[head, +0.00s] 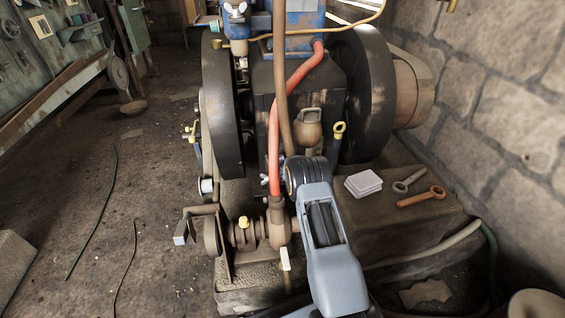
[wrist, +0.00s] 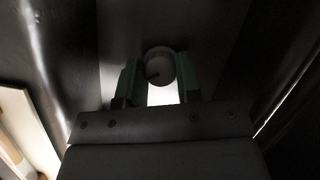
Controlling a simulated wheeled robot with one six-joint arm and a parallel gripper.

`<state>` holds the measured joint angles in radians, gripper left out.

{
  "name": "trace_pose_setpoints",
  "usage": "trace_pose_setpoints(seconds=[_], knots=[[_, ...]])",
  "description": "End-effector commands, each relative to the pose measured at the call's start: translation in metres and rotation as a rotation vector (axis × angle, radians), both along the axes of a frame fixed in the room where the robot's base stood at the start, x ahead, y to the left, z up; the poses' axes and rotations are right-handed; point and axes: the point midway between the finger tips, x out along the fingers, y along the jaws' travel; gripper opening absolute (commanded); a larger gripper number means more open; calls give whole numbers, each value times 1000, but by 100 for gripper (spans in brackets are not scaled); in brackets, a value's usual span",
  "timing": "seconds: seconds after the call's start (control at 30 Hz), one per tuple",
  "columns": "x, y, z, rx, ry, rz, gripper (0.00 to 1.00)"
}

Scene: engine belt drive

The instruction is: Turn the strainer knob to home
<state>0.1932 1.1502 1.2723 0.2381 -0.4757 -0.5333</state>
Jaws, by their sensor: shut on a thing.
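In the head view, my grey arm reaches to the engine's lower front. There the gripper and the held knob are hidden behind my arm, so the rest of the strainer cannot be made out.
The engine has two big black flywheels (head: 368,95). A red hose (head: 275,140) runs down close left of my arm to a pump (head: 277,225). The floor at left is mostly open.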

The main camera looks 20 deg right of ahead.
Motion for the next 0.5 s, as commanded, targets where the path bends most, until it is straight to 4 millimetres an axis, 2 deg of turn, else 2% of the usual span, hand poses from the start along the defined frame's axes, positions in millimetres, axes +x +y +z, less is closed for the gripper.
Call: trace_pose_setpoints(seconds=[0.5], knots=[[1,2,1,-40,5,5,9]])
